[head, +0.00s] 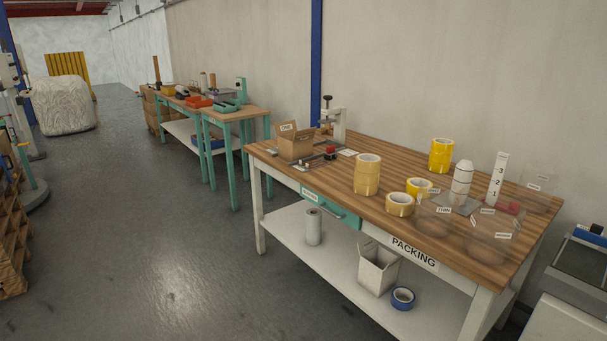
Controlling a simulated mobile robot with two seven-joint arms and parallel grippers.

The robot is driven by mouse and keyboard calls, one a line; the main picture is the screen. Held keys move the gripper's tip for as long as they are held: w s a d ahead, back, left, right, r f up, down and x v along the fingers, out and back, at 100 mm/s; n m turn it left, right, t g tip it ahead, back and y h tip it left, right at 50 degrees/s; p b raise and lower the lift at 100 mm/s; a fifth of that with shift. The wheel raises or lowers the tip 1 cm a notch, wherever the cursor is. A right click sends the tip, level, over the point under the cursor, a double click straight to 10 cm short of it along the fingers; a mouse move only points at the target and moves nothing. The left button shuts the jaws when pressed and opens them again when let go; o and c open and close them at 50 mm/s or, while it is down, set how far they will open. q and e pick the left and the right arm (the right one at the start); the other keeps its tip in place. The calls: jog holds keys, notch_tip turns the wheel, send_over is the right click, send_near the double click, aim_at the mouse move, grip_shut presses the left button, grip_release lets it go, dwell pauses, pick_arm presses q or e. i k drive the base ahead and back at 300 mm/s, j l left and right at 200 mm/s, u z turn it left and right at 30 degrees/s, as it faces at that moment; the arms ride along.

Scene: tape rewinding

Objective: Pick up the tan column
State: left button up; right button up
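The tan column (367,176) is a stack of tan tape rolls standing upright on the wooden top of the packing table (330,188), near its front edge. A single tan roll (399,204) lies to its right, apart from it. Neither of my grippers shows in the head view, and nothing is touching the tan column.
Left of the column are a cardboard box (296,146) and a press-like device (335,123). To the right are clear bins (434,215), a white domed cylinder (461,184) and a numbered post (497,180). The floor (190,270) before the table is clear.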

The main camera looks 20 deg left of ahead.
aim_at(367, 169)
jog(key=u, duration=0.35)
jog(key=i+j, duration=0.2)
jog(key=i, duration=0.2)
jog(key=i+j+z, duration=0.1)
jog(key=i+j, duration=0.15)
jog(key=i, duration=0.15)
jog(key=i+j, duration=0.25)
jog(key=i, duration=0.1)
